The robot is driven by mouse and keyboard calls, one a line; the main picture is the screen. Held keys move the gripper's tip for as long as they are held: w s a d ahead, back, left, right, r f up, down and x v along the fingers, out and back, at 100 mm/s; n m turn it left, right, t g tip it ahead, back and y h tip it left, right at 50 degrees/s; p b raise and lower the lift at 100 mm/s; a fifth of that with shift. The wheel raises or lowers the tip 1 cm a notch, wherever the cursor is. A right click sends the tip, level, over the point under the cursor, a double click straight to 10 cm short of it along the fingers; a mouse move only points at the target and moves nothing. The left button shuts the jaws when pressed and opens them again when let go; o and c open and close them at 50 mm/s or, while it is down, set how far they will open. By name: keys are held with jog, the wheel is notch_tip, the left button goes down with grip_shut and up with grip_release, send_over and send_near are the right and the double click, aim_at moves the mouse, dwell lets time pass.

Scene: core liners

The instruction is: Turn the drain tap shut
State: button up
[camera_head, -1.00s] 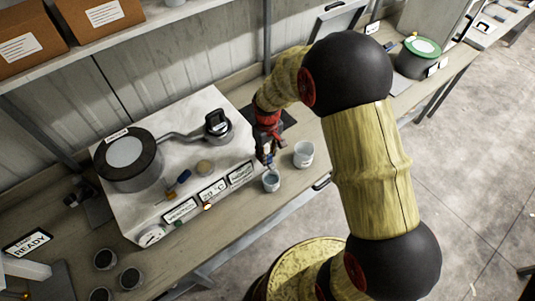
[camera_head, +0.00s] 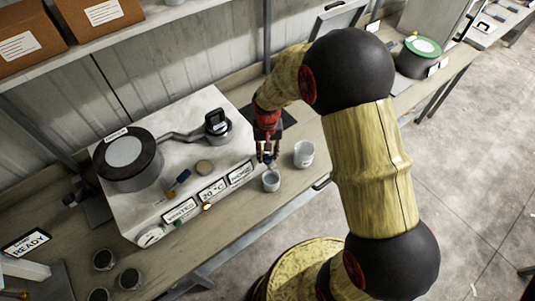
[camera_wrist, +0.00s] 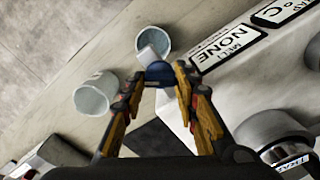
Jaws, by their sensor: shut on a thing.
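The drain tap shows in the wrist view as a blue handle (camera_wrist: 159,73) between the two fingertips, on the side of the white bath unit (camera_head: 225,150). My gripper (camera_wrist: 158,82) is shut on this handle; in the head view my gripper (camera_head: 268,154) points down at the unit's right end. A grey cup (camera_head: 271,180) stands below the tap, and its open mouth also shows in the wrist view (camera_wrist: 178,40). A pale piece, perhaps the tap's spout, reaches over that cup. Most of the tap body is hidden by the fingers.
A second white cup (camera_head: 304,153) stands close to the right of my gripper. The unit's front carries several labels. A dark lidded pot (camera_head: 128,160) sits on its top. Small dark cups (camera_head: 104,259) stand at the lower left. The bench's front edge is close.

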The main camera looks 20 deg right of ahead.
aim_at(267, 155)
jog(key=m, duration=0.5)
jog(key=shift+m, duration=0.3)
jog(key=m, duration=0.5)
jog(key=shift+m, duration=0.4)
jog(key=o, duration=1.1)
jog(key=shift+b, duration=0.3)
notch_tip(267, 155, up, 12)
